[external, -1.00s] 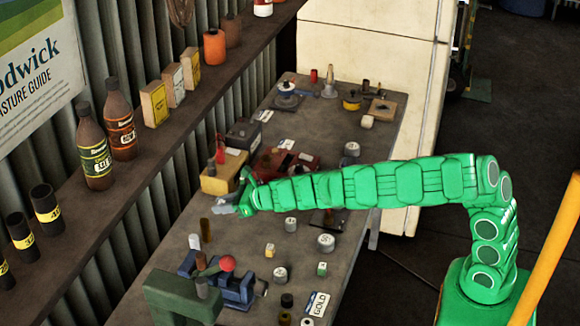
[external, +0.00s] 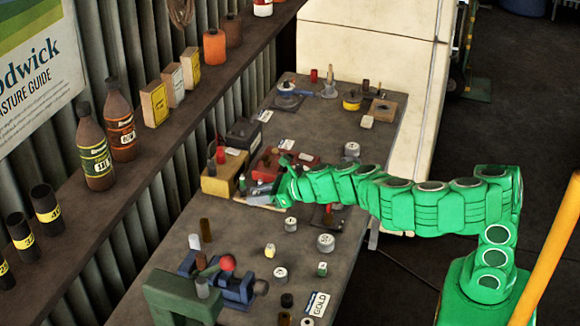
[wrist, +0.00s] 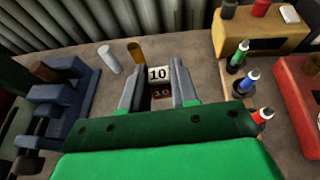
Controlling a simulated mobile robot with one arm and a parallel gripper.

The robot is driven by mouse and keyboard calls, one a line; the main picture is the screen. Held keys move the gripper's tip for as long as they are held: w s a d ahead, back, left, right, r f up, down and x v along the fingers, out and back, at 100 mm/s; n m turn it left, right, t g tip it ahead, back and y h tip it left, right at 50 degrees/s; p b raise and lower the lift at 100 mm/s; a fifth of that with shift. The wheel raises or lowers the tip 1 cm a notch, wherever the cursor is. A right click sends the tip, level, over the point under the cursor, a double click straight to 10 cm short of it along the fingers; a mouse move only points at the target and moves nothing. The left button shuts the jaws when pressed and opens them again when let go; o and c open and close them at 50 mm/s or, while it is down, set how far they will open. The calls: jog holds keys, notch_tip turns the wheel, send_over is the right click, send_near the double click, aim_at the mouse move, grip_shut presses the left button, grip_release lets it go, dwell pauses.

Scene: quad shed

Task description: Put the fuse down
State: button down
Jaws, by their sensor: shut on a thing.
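A darker face with a number shows just below the white one between the fingers. In the external view my gripper (external: 264,189) is over the bench beside the yellow box, with its fingers pointing left. The fuse cannot be made out there. I cannot tell whether it touches the bench top (external: 240,226).
A yellow box (external: 224,177) and a red box (external: 302,165) stand close by. Green, blue and red-tipped pieces stand right of the fingers in the wrist view. A white cylinder (wrist: 109,58), a brass cylinder (wrist: 136,52) and a blue vise (wrist: 50,108) are left.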

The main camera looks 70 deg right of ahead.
jog(key=shift+m+h, duration=0.7)
jog(key=shift+h, duration=0.1)
jog(key=d+f, duration=0.1)
jog(key=f, duration=0.1)
jog(key=s+d+f, duration=0.1)
jog(key=f, duration=0.1)
jog(key=d+f, duration=0.1)
jog(key=f, duration=0.1)
jog(key=shift+s+d, duration=0.1)
jog(key=shift+s, duration=0.1)
jog(key=shift+w+a+r, duration=0.15)
jog(key=shift+a+r, duration=0.05)
jog(key=shift+r, duration=0.1)
jog(key=a+r+n+y, duration=0.1)
jog(key=y, duration=0.1)
jog(key=w+a+r+n+y, duration=0.1)
jog(key=a+r+n+y, duration=0.1)
jog(key=shift+w+a+r+n, duration=0.1)
jog(key=shift+a+r+n, duration=0.15)
jog(key=shift+n, duration=0.05)
jog(key=s+a+r+n+g+y, duration=0.4)
jog(key=s+a+n+g+y, duration=0.35)
jog(key=s+n, duration=0.3)
jog(key=y, duration=0.1)
send_over(240, 256)
jog(key=shift+m+g, duration=0.25)
jog(key=shift+m, duration=0.1)
jog(key=shift+f, duration=6.65)
jog(key=shift+f, duration=0.65)
